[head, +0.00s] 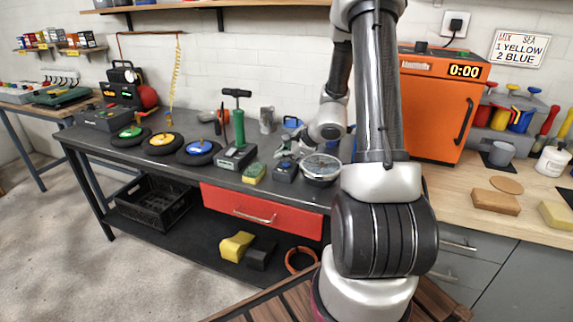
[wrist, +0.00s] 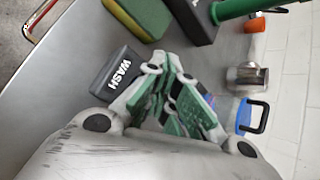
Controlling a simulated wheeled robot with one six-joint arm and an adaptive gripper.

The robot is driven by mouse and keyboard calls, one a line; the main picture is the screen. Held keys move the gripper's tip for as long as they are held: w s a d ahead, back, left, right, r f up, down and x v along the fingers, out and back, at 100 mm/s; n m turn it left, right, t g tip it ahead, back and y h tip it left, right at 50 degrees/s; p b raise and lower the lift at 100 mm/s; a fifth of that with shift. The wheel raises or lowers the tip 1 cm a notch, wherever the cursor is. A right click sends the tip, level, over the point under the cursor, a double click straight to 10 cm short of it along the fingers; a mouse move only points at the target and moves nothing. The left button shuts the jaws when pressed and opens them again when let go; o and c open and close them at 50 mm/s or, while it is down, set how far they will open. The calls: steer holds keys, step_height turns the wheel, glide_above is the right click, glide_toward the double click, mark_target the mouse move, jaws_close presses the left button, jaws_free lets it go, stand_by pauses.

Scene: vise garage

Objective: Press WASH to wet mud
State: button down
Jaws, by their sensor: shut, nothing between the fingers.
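A dark box labelled WASH (wrist: 121,78) sits on the grey workbench, just left of my gripper (wrist: 172,72) in the wrist view. In the head view the dark box (head: 285,172) sits below my gripper (head: 283,150). My gripper has green-padded fingers, shut and empty. Its fingertips are close to the box, partly overlapping it in the wrist view; I cannot tell whether they touch it. A round silver-rimmed basin (head: 321,167) stands right of the box. I cannot make out any mud, and my arm hides part of the bench.
A green-and-yellow sponge (head: 254,173) lies left of the box. A green hand pump (head: 238,125) stands behind the sponge. Several coloured discs (head: 163,143) lie farther left. An orange oven (head: 435,105) is at the right.

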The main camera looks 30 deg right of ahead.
mark_target(284, 165)
steer(key=shift+f, duration=0.45)
steer(key=shift+r, duration=0.5)
step_height(284, 165, up, 6)
stand_by(0.7)
stand_by(0.6)
